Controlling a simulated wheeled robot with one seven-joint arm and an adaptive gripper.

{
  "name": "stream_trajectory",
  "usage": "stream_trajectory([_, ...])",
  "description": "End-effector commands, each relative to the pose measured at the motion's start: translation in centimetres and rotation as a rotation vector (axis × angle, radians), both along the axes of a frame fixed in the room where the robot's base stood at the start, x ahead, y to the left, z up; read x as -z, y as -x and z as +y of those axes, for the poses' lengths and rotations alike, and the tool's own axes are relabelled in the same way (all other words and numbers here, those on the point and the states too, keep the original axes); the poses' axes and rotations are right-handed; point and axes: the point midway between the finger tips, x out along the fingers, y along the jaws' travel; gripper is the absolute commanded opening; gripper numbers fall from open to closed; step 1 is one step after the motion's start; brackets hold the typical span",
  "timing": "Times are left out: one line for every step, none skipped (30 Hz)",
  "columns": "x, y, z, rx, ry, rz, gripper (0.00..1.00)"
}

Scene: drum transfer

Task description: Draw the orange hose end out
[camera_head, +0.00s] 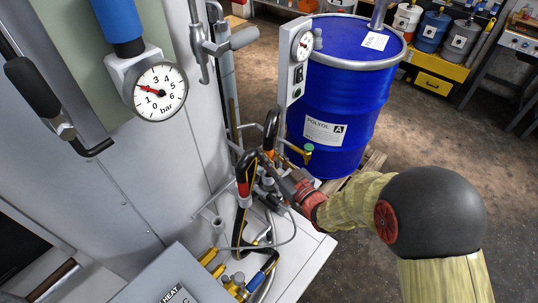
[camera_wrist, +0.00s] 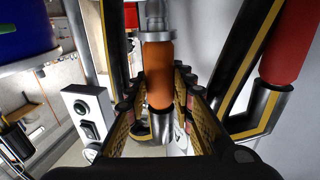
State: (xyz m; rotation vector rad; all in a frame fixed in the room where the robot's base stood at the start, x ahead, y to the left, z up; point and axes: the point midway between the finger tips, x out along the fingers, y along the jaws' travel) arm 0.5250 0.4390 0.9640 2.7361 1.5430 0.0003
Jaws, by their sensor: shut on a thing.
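The orange hose end (camera_wrist: 158,75) is upright in the middle of the wrist view, with a metal collar and a clear-looking part above it and a metal piece below. My gripper (camera_wrist: 156,102) has its two padded fingers on either side of it and is shut on it. In the head view my gripper (camera_head: 281,181) is among dark hoses beside the machine; its fingertips are hard to make out there. Whether the hose end is still seated in a fitting is unclear.
A blue drum (camera_head: 335,100) stands on a pallet behind my gripper. A red-sleeved hose (camera_wrist: 291,45) is close on the right in the wrist view. A switch box (camera_wrist: 89,117) is at left. A pressure gauge (camera_head: 160,91) and yellow-handled valves (camera_head: 236,284) are nearby. Floor at right is clear.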

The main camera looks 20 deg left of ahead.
Motion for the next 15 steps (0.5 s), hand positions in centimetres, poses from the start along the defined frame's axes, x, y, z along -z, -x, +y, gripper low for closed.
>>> stream_trajectory([-0.1,0.0,0.0,0.000,-0.001,-0.002,0.00])
stream_trajectory([-0.1,0.0,0.0,0.000,-0.002,-0.001,0.00])
stream_trajectory([-0.1,0.0,0.0,0.000,-0.001,-0.002,0.00])
stream_trajectory([-0.1,0.0,0.0,0.000,-0.002,-0.001,0.00])
stream_trajectory([-0.1,0.0,0.0,0.000,-0.002,-0.001,0.00])
stream_trajectory([-0.1,0.0,0.0,0.000,-0.002,-0.001,0.00])
stream_trajectory([-0.1,0.0,0.0,0.000,-0.002,-0.001,0.00])
stream_trajectory([-0.2,0.0,0.0,0.000,-0.002,-0.001,0.00])
stream_trajectory([-0.3,0.0,0.0,0.000,-0.001,-0.002,0.00])
stream_trajectory([-0.4,0.0,0.0,0.000,-0.001,-0.002,0.00])
stream_trajectory([-0.6,0.0,0.0,0.000,-0.002,-0.002,0.00])
stream_trajectory([-0.8,0.0,0.0,0.000,-0.002,-0.002,0.00])
stream_trajectory([-1.0,0.0,0.0,0.000,-0.002,-0.002,0.00])
stream_trajectory([-1.2,0.0,0.0,0.000,-0.002,-0.002,0.00])
stream_trajectory([-1.5,0.0,0.0,0.000,-0.002,-0.002,0.00])
